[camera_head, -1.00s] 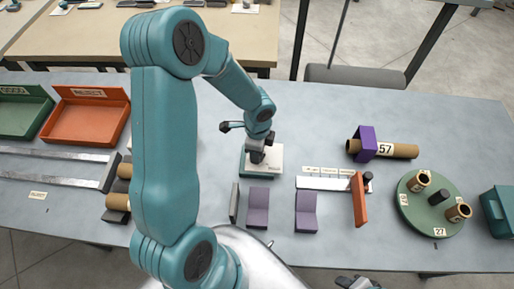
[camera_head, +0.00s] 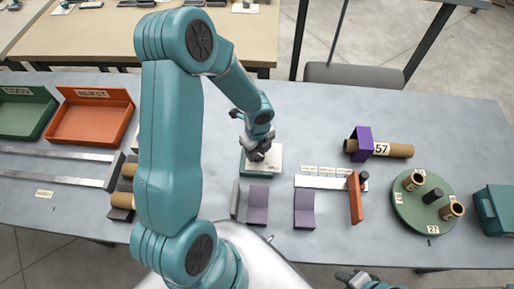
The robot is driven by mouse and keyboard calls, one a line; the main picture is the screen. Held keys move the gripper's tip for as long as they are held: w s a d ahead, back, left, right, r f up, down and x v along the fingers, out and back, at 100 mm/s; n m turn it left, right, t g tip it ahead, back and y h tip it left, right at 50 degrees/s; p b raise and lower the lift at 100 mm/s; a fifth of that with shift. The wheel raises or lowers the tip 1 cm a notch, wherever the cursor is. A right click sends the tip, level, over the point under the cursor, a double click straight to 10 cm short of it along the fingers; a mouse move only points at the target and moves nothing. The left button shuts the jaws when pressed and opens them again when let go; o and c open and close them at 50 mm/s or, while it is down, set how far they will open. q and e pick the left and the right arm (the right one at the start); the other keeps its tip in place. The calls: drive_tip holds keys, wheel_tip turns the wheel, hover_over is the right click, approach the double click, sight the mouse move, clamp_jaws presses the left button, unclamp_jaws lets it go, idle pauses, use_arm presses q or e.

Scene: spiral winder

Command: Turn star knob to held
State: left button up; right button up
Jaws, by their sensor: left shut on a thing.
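The teal box with a pale top plate (camera_head: 276,158) stands on the grey table in front of me. My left gripper (camera_head: 258,154) points down onto this plate, shut on the dark star knob there. The fingers hide most of the knob, and I cannot read its angle or the small marks on the plate. My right gripper (camera_head: 352,277) is at the bottom edge, partly cut off and away from the box; its jaws are unclear.
Two purple angled blocks (camera_head: 305,208) and an orange upright plate (camera_head: 355,198) stand nearby. A brown tube in a purple holder (camera_head: 362,142) and a green turntable (camera_head: 418,220) are at right. Green and red (camera_head: 92,120) trays are at left. My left arm covers the left middle.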

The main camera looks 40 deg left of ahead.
sight(258, 154)
use_arm(q)
drive_tip(key=shift+d+f, duration=0.1)
drive_tip(key=shift+d, duration=0.05)
idle(0.3)
drive_tip(key=o, duration=1.1)
drive_tip(key=shift+c, duration=0.2)
drive_tip(key=shift+r, duration=0.45)
wheel_tip(258, 154, up, 16)
drive_tip(key=shift+f+p, duration=0.25)
drive_tip(key=shift+p, duration=0.2)
